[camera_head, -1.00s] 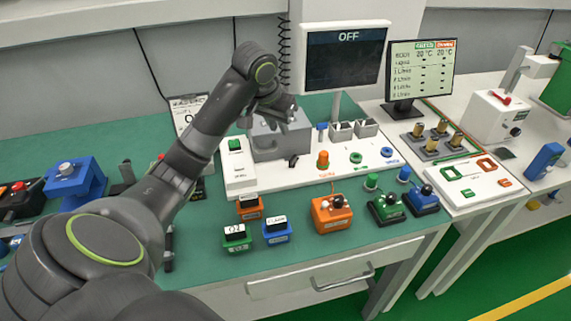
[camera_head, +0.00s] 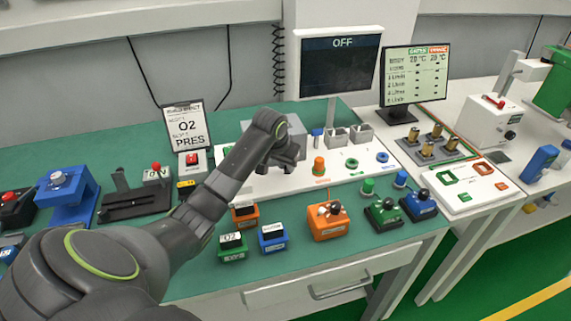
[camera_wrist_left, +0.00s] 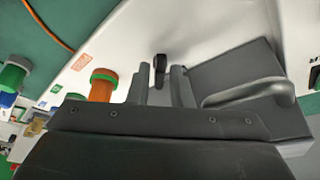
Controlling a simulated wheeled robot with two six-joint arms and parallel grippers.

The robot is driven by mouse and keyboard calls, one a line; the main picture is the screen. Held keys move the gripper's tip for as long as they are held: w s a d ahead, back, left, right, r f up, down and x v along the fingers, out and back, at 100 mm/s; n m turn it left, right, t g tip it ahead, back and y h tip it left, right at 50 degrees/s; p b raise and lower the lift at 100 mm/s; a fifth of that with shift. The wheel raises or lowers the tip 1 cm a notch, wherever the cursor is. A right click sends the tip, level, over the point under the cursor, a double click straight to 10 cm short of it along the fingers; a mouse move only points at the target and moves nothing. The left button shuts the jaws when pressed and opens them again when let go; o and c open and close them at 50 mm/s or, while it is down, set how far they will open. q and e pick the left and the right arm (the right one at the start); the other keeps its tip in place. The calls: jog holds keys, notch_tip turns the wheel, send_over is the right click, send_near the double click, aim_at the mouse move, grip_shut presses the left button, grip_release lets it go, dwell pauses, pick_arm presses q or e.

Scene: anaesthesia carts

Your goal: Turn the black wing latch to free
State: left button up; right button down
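The black wing latch (camera_wrist_left: 159,70) stands out from the white panel (camera_wrist_left: 125,40) in the left wrist view. It is upright in that picture and lies between the two fingers of my left gripper (camera_wrist_left: 161,75), nearer the left finger. The fingers are apart, with a gap to the latch on the right side. I cannot tell whether the left finger touches it. In the head view my left gripper (camera_head: 286,168) is low over the white panel and hides the latch.
A grey box (camera_wrist_left: 230,75) with a bar handle (camera_wrist_left: 250,95) is close right of the fingers. An orange knob (camera_wrist_left: 102,85) stands to their left. The screen (camera_head: 342,65) reads OFF.

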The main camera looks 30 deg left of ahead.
pick_arm(q)
jog(key=shift+f, duration=0.1)
grip_shut()
jog(key=shift+a+r+m+p, duration=0.1)
jog(key=shift+r+m+p, duration=0.1)
jog(key=shift+m+p, duration=0.4)
jog(key=shift+f+h+p, duration=0.1)
jog(key=shift+h+p, duration=0.2)
jog(key=shift+p, duration=0.15)
grip_release()
